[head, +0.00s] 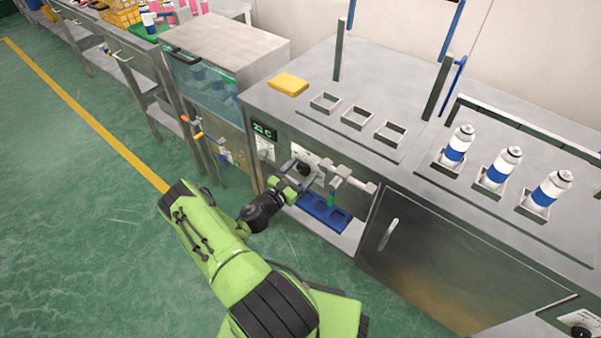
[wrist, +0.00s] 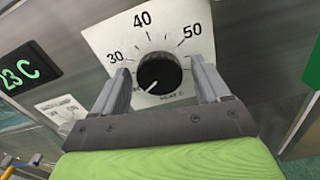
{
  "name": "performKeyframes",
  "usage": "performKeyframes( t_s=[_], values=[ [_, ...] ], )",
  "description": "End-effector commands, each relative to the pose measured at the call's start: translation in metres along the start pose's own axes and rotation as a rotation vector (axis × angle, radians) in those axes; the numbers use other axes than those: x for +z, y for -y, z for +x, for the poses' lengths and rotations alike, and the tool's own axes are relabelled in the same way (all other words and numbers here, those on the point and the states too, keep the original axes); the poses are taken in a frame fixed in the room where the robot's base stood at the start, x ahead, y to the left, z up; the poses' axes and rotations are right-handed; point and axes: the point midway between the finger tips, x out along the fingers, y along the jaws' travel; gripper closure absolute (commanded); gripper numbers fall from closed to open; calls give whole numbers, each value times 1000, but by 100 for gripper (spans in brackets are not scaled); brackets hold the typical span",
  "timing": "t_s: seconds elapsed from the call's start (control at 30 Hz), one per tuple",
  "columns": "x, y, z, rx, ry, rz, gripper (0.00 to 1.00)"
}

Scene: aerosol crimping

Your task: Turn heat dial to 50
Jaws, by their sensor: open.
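The heat dial (wrist: 160,73) is a black round knob on a white scale plate (wrist: 118,38) marked 30, 40 and 50. Its white pointer line points to the lower left, below the 30 mark. In the wrist view my gripper (wrist: 158,75) is open, with one finger on each side of the dial; I cannot tell whether they touch it. In the head view my gripper (head: 296,179) is at the front of the metal cabinet, in front of the dial (head: 304,168), which is partly hidden.
A green display (wrist: 25,74) reads 23 C, left of the dial. Metal fittings (head: 349,178) stick out just right of my gripper, above a blue tray (head: 323,212). A yellow block (head: 288,84) and several cans (head: 497,166) stand on the countertop. Green floor lies open at left.

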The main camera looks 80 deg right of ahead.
Motion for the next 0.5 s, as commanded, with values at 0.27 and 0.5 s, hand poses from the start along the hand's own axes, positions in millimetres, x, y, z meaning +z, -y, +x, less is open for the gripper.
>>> performKeyframes(
  t_s=[0.27, 0.5],
  values=[
    [0, 0, 0, 0, 0, 1, 58],
    [0, 0, -1, -1, 0, 2, 81]
  ],
)
